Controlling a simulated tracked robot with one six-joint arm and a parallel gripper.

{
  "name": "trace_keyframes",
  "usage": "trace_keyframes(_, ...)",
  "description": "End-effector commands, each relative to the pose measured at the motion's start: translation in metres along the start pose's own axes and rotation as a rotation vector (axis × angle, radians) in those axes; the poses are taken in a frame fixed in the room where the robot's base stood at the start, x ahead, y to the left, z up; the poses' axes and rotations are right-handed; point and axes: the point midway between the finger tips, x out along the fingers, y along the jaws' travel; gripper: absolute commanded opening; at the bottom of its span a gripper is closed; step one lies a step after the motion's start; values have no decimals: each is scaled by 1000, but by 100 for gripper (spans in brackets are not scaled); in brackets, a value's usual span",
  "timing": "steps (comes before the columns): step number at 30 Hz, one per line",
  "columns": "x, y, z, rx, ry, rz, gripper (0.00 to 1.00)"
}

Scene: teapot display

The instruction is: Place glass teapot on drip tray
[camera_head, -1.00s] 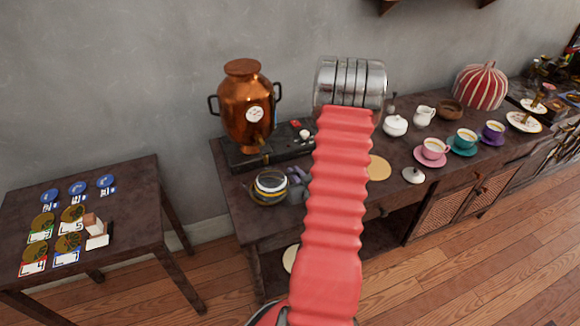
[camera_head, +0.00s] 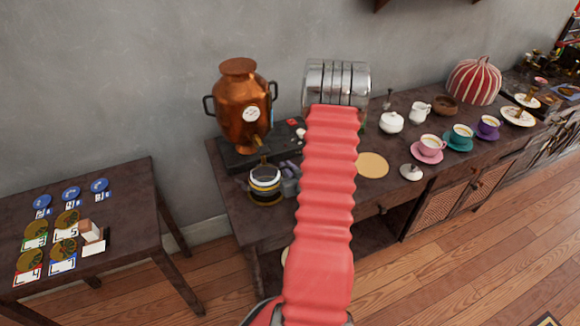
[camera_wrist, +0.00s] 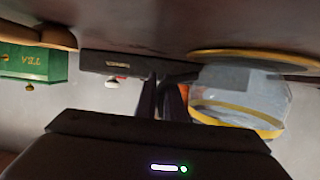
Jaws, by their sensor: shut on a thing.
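The glass teapot (camera_head: 264,178), clear with a gold band, is at the front left of the sideboard. It also shows upside down in the wrist view (camera_wrist: 235,92). My gripper (camera_head: 288,184) is at its right side, shut on it, with dark fingers (camera_wrist: 165,95) in the wrist view; the exact grip point is hard to see. The teapot appears just above a dark round mat with a gold rim (camera_head: 266,200). A black slab (camera_head: 234,159), seemingly the drip tray, lies under the copper samovar (camera_head: 240,105), behind the teapot. My red arm hides part of the sideboard.
The samovar's spigot juts forward close above the teapot. A round tan mat (camera_head: 372,165), a lid (camera_head: 411,172) and several cups on saucers, such as a pink cup (camera_head: 429,146), stand to the right. A side table (camera_head: 130,205) with cards is at left.

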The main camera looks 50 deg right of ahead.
Motion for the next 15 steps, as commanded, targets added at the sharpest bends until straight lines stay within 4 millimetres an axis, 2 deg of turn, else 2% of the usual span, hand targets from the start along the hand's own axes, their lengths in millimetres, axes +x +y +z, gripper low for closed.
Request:
trace_keyframes(9, 0, 2, 1, 1, 0, 3, 28)
trace_keyframes(15, -1, 2, 1, 1, 0, 4, 28)
